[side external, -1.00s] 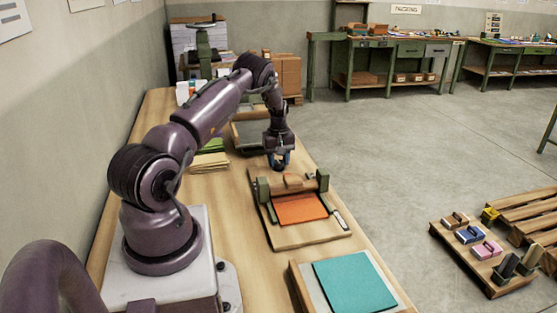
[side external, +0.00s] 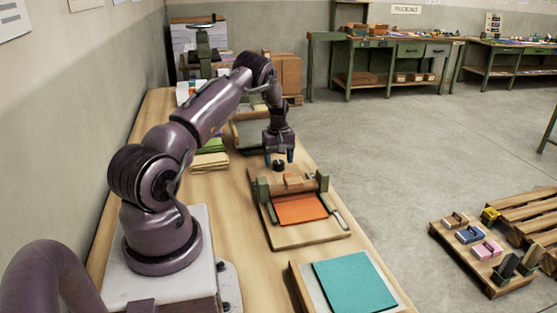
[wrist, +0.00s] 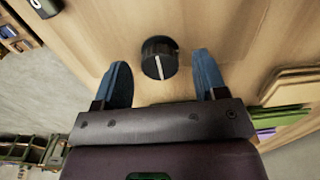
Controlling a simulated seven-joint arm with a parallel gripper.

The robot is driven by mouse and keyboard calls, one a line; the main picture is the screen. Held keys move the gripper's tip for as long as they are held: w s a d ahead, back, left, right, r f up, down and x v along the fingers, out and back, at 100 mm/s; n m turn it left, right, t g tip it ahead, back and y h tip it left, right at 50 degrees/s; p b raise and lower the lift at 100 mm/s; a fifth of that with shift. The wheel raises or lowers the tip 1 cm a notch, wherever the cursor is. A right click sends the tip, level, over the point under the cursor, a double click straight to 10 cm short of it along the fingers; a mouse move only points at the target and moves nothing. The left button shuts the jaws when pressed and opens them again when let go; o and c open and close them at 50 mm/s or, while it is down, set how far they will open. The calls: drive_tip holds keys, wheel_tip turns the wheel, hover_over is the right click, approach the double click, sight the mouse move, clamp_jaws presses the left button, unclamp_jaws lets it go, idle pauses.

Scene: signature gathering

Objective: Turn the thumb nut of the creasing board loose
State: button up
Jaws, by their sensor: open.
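The thumb nut (side external: 278,165) is a small black round knob near the back edge of the wooden creasing board (side external: 300,235). In the wrist view the thumb nut (wrist: 158,58) has a pale line across its top. My gripper (side external: 279,157) points down over it, with blue fingers spread apart. In the wrist view my gripper (wrist: 161,68) has one finger on each side of the nut, with a visible gap on both sides. It is open and holds nothing. An orange sheet (side external: 300,208) lies on the board in front of a bar between green posts.
A teal sheet (side external: 355,284) lies on a board at the bench's front. A stack of green and tan sheets (side external: 209,158) lies left of my gripper. A grey board (side external: 250,134) is behind it.

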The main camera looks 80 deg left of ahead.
sight(277, 162)
wheel_tip(277, 162, up, 12)
drive_tip(key=shift+r, duration=0.25)
idle(0.5)
drive_tip(key=s+d+r+m+t, duration=0.1)
drive_tip(key=d+r+m, duration=0.45)
drive_tip(key=d, duration=0.65)
drive_tip(key=s+d+r+m, duration=0.1)
drive_tip(key=d+r+m, duration=0.4)
drive_tip(key=d, duration=0.7)
drive_tip(key=s+d+r+m+t, duration=0.2)
drive_tip(key=s+d+r+m, duration=0.2)
drive_tip(key=d, duration=0.5)
drive_tip(key=s+d+r+m+t, duration=0.2)
drive_tip(key=s+d+r+m, duration=0.1)
drive_tip(key=d, duration=0.7)
drive_tip(key=shift+s+d+r+m+t, duration=0.35)
drive_tip(key=shift+s+r, duration=0.55)
drive_tip(key=shift+s, duration=0.3)
